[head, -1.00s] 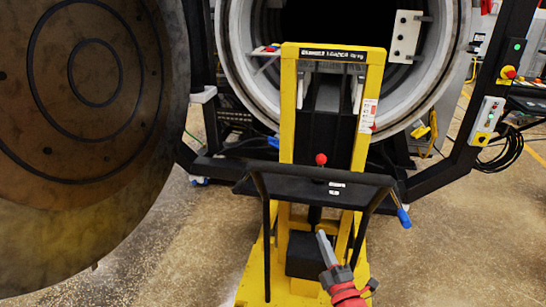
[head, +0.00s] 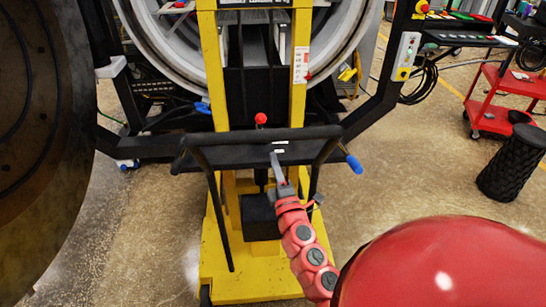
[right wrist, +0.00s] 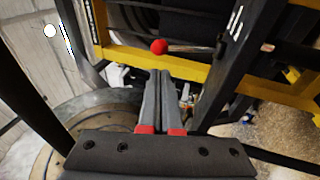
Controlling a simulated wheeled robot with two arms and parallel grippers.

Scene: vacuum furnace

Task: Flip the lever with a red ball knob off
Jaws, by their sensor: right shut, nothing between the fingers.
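The lever's red ball knob (head: 261,118) stands up above the black crossbar of the yellow loader (head: 207,70), roughly midway between its posts. In the right wrist view the red knob (right wrist: 159,46) sits just beyond my fingertips, with its dark lever stem (right wrist: 190,48) running to the right. My right gripper (head: 274,158) is shut and empty. In the head view its tips show below and slightly right of the knob, in front of the loader's panel. In the right wrist view the gripper (right wrist: 159,75) points toward the knob, with a small gap in the picture. My left gripper is out of view.
The black handlebar (head: 320,133) with side bars surrounds the lever area; a blue-tipped lever (head: 354,164) sticks out at its right. The round furnace door (head: 40,150) fills the left. A red cart (head: 505,100) and black stool (head: 510,165) stand at right.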

